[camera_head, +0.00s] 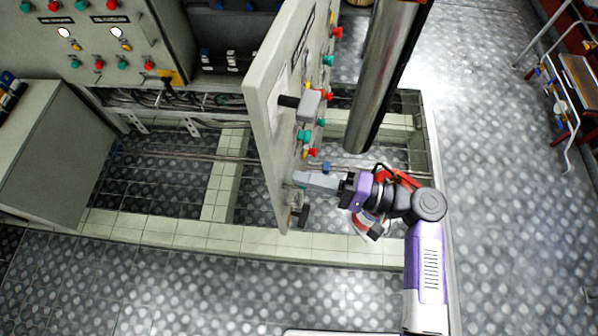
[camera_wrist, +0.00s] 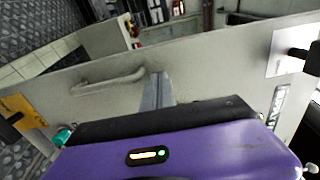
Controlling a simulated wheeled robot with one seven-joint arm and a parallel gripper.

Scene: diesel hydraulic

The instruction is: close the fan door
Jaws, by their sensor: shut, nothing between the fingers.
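The fan door (camera_head: 265,125) is a pale grey-green panel standing open, sticking out from the control cabinet toward the front. Red and green buttons line its right side, and a grey switch with a black stem (camera_head: 309,104) is mounted on it. My gripper (camera_head: 300,180) is shut and empty, close to the door's lower right side. In the wrist view the shut fingers (camera_wrist: 157,90) point at the door's pale face (camera_wrist: 215,75), beside a grey bar handle (camera_wrist: 108,79). I cannot tell whether the fingertips touch the panel.
The control cabinet (camera_head: 90,45) with lamps and buttons stands at the upper left. A grey box (camera_head: 45,150) is at the left. A pale tiled kerb (camera_head: 215,185) frames the floor below the door. A metal pipe (camera_head: 380,80) rises at right. Open patterned floor (camera_head: 490,190) lies further right.

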